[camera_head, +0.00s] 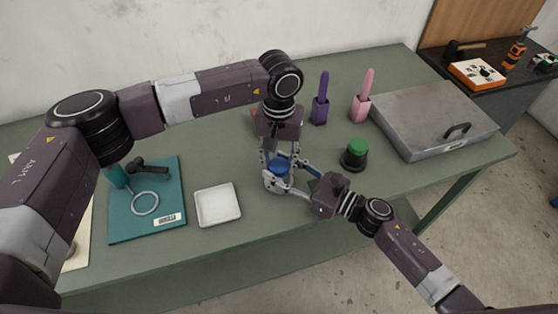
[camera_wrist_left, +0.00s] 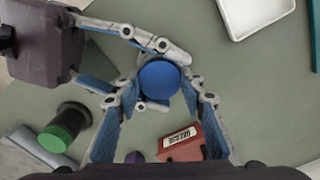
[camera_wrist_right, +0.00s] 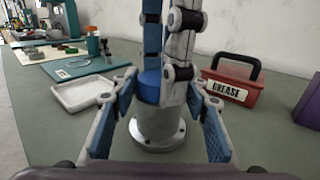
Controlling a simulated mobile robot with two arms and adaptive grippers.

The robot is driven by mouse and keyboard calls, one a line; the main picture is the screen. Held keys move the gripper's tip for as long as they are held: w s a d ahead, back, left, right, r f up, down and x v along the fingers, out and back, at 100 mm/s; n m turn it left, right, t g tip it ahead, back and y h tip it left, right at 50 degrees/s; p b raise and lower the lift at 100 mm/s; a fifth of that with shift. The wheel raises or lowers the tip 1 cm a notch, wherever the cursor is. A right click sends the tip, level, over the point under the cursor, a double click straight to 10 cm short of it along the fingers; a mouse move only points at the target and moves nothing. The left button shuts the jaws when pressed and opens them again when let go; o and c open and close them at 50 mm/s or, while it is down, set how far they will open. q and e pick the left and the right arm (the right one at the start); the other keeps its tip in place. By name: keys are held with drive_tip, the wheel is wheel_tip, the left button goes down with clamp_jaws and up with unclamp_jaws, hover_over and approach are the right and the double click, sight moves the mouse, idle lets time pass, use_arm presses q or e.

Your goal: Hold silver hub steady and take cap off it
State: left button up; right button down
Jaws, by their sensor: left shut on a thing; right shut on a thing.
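The silver hub (camera_wrist_right: 157,128) stands upright on the green table, its round flanged base on the surface. The blue cap (camera_wrist_right: 150,88) sits on top of the hub; it also shows in the left wrist view (camera_wrist_left: 159,80) and the head view (camera_head: 279,167). My left gripper (camera_head: 281,160) points down from above and is shut on the cap, its fingers on opposite sides. My right gripper (camera_head: 279,182) comes in low from the right and is shut on the hub, one finger on each side. The fingers hide parts of both.
A red grease box (camera_wrist_right: 232,88) stands close behind the hub. A white tray (camera_head: 217,205) and a teal board (camera_head: 130,220) lie to the left. A green-topped black container (camera_head: 356,154), purple and pink holders (camera_head: 320,110) and a metal case (camera_head: 430,115) stand to the right.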

use_arm(q)
drive_tip(key=o, duration=1.3)
drive_tip(key=shift+r, duration=2.3)
drive_tip(key=shift+c, duration=0.6)
wheel_tip(320, 180, up, 2)
drive_tip(key=shift+r+m, duration=0.15)
drive_tip(key=shift+m, duration=0.85)
drive_tip(key=shift+r+m, duration=0.4)
drive_tip(key=shift+m, duration=0.1)
wheel_tip(320, 180, down, 8)
drive_tip(key=shift+r, duration=0.15)
